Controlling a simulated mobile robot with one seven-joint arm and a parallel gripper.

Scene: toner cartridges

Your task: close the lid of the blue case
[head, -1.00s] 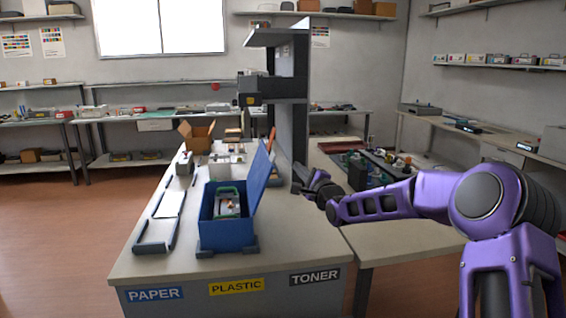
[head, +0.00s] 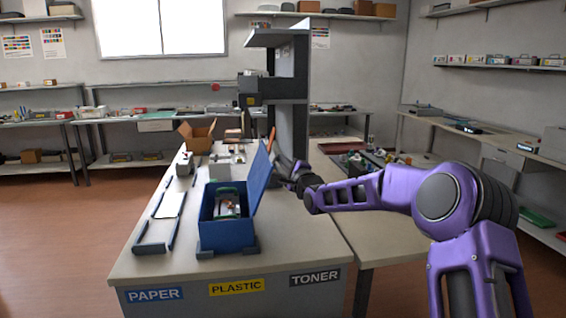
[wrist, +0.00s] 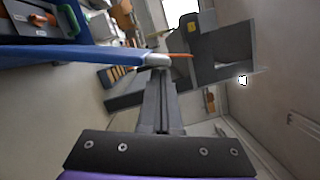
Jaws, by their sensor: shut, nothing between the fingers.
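The blue case (head: 227,236) stands on the near end of the bench, with a green-handled cartridge (head: 228,205) inside. Its lid (head: 262,181) is open and stands upright, leaning slightly outward on the case's right side. My gripper (head: 279,164) is shut and empty, just to the right of the lid's upper far part. In the wrist view, the shut fingers (wrist: 158,64) are at the lid's edge (wrist: 95,53). I cannot tell whether they touch it. The lid partly hides the gripper's tip in the head view.
A tall grey stand (head: 291,120) rises from the bench behind the gripper. An open cardboard box (head: 197,135) is farther back. A paper tray (head: 165,215) lies left of the case. A side table with several cartridges (head: 375,160) is on the right.

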